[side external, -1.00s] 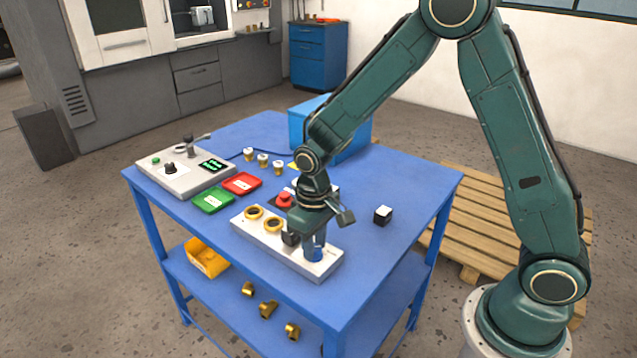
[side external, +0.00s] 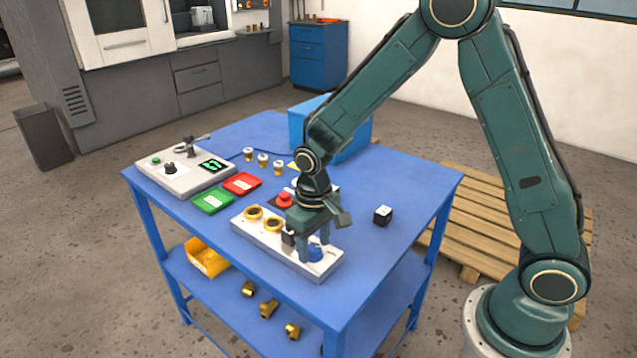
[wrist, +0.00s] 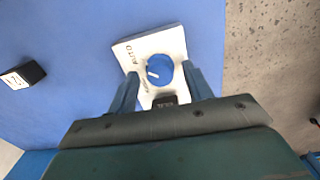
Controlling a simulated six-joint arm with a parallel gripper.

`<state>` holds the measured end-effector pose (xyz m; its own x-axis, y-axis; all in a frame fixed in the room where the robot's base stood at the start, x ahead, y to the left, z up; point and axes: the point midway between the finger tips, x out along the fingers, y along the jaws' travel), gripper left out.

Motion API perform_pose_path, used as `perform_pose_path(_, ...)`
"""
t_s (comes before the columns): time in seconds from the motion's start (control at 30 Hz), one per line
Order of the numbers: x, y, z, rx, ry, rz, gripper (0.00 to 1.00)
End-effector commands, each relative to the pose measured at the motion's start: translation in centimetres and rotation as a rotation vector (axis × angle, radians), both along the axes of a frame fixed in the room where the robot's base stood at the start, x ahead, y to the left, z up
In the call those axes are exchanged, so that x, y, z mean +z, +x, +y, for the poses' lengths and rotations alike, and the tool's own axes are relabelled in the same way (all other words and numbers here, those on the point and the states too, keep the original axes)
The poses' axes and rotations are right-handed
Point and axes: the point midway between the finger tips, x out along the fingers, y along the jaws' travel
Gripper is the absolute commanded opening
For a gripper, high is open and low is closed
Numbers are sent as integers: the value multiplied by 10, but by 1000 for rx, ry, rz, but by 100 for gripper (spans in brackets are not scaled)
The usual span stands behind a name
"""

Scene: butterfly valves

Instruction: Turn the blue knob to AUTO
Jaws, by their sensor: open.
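The blue knob (side external: 316,254) sits at the near right end of a pale panel (side external: 262,243). In the wrist view the blue knob (wrist: 162,68) has a short white pointer, which points left toward the side of the plate with dark lettering. The word AUTO (wrist: 129,56) is printed at the upper left of the knob; other lettering lower down is too small to read. My gripper (side external: 315,248) points down over the knob. In the wrist view my gripper (wrist: 160,72) is open, with one finger on each side of the knob and gaps between.
Two brass rings (side external: 263,219) and a black part (side external: 288,238) sit along the same panel. A red button (side external: 284,199) is behind it. A small black and white block (side external: 382,215) stands to the right. A control box (side external: 185,171) is at the left, with green and red trays (side external: 242,183) near it.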

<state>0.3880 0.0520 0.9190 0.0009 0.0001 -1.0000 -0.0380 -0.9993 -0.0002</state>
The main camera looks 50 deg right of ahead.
Motion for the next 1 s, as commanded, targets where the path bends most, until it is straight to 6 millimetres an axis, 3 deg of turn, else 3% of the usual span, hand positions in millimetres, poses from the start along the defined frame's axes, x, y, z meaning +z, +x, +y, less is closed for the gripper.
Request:
perform_pose_path(0.27, 5, 0, 0, 1, 0, 0, 50)
perform_pose_path(0.47, 22, 1, 0, 1, 1, -3, 50)
perform_pose_path(1.0, 109, 1, 0, 0, 1, -5, 50)
